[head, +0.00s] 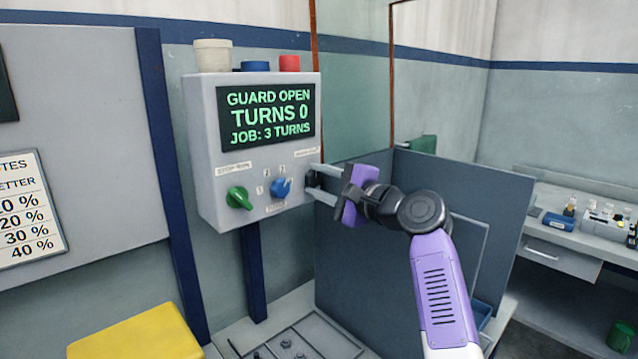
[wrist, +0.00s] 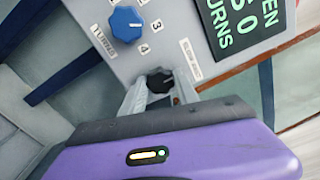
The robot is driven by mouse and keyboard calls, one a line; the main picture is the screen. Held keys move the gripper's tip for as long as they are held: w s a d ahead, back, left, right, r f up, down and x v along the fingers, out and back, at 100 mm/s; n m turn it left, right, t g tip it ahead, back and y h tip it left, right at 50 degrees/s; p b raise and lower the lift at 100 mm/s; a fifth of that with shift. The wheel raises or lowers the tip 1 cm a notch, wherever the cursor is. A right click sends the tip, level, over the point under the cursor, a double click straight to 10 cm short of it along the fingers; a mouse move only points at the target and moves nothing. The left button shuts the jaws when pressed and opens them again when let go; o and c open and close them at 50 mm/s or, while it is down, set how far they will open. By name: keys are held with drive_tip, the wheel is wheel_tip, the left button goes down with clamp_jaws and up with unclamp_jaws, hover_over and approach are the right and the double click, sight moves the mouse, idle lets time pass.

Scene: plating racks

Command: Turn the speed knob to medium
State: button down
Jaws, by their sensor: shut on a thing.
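A green knob (head: 238,198) and a blue knob (head: 281,188) with numbers around it are left of my gripper. White, blue and red pieces top the box. A dark panel (head: 400,240) stands below my arm. A yellow block (head: 140,335) is lower left.

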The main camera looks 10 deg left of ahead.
drive_tip(key=shift+f, duration=0.15)
drive_tip(key=c, duration=0.9)
unclamp_jaws()
drive_tip(key=shift+d, duration=0.1)
drive_tip(key=shift+b+v, duration=0.35)
drive_tip(key=shift+v, duration=3.5)
drive_tip(key=shift+s, duration=0.1)
